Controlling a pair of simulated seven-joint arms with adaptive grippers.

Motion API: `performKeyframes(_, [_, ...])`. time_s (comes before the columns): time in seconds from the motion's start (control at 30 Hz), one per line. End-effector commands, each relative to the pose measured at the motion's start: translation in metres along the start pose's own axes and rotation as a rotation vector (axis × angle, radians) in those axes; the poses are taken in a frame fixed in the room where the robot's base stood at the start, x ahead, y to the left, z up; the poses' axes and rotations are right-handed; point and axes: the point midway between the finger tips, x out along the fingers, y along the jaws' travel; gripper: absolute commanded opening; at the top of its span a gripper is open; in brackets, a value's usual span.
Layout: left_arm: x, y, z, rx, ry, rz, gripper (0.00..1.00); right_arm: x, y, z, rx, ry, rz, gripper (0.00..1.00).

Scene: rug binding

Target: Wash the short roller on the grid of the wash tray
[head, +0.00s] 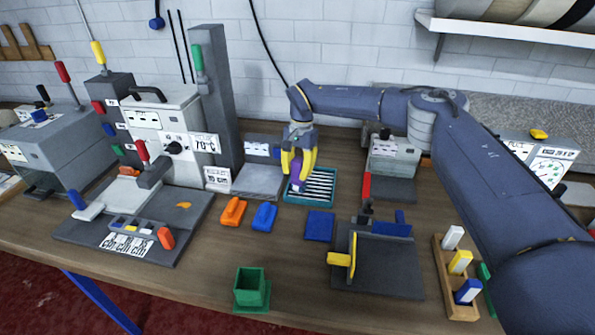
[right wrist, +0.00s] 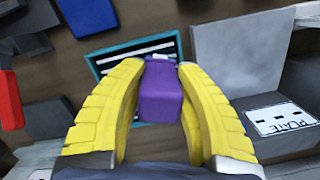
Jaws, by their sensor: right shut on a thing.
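My right gripper (head: 298,168) has yellow fingers and reaches over the wash tray from behind. It is shut on a purple thing (head: 297,184), which looks like the handle of the short roller. In the right wrist view the purple handle (right wrist: 160,92) sits between the two fingers, and the roller end beyond it is mostly hidden. The wash tray (head: 313,203) is teal with a grid of pale bars, and the held tool is over its left part. I cannot tell whether the roller touches the grid. My left gripper is not in view.
A grey plate block (head: 260,181) stands left of the tray. Orange (head: 233,211) and blue (head: 264,217) blocks and a blue pad (head: 319,226) lie in front. A green cup (head: 250,289) is near the front edge. A dark fixture with a yellow handle (head: 341,259) stands front right.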

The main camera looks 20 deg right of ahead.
Motion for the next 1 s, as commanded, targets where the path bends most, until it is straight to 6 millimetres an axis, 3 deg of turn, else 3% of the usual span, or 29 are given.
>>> performKeyframes(1.0, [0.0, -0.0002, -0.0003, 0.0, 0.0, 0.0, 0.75, 0.0079, -0.0002, -0.0013, 0.0, 0.0, -0.001, 0.02])
